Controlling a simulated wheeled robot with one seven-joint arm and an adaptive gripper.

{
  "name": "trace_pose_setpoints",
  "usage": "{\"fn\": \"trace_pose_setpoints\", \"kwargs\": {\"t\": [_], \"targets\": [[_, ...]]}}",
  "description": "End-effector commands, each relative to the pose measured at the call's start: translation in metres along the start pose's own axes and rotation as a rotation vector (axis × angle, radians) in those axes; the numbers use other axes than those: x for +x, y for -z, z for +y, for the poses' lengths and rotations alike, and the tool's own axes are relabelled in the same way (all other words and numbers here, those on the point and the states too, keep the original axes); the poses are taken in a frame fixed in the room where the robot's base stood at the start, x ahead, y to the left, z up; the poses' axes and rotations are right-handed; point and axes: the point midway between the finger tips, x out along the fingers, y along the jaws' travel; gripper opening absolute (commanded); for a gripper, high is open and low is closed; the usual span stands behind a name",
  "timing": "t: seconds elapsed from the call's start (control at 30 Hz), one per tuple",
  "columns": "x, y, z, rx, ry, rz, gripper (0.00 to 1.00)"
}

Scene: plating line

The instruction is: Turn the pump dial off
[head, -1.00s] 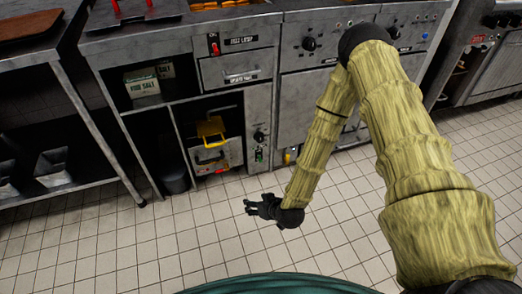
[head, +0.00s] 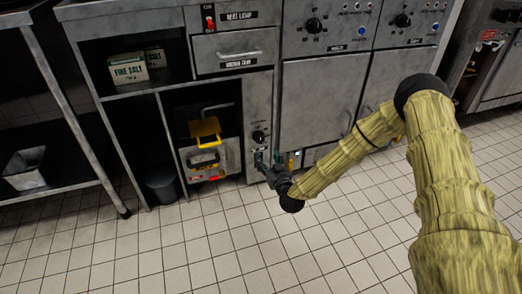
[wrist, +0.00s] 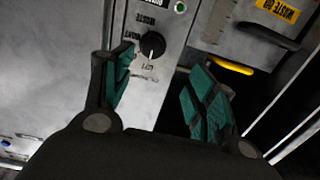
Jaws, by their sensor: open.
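A round black dial (head: 258,137) sits on a narrow grey upright panel beside the open bay of the cabinet; I take it as the pump dial. In the wrist view the dial (wrist: 152,45) shows beyond my fingers, with a pale pointer line and printed labels around it, too blurred to read fully. My gripper (head: 262,163) is just below the dial in the head view, close to the panel. In the wrist view my gripper (wrist: 160,95) is open and empty, its teal-padded fingers spread. They do not appear to touch the dial.
A small green light (wrist: 180,7) is near the dial. A yellow handle (head: 205,130) sticks out of the bay to the left, and a dark bin (head: 163,186) stands left of it. Cabinet doors (head: 320,100) are to the right. The tiled floor in front is clear.

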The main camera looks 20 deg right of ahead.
Motion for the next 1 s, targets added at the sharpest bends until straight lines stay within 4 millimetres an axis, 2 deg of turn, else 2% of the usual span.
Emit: {"fn": "trace_pose_setpoints", "kwargs": {"t": [0.13,0.33,0.8,1.0], "targets": [[0.008,0.000,0.010,-0.011,-0.018,0.036,0.58],[0.021,0.001,0.012,-0.013,-0.021,0.042,0.58],[0.093,0.002,0.013,-0.013,-0.020,0.041,0.58],[0.111,0.004,0.013,-0.013,-0.020,0.040,0.58]]}}
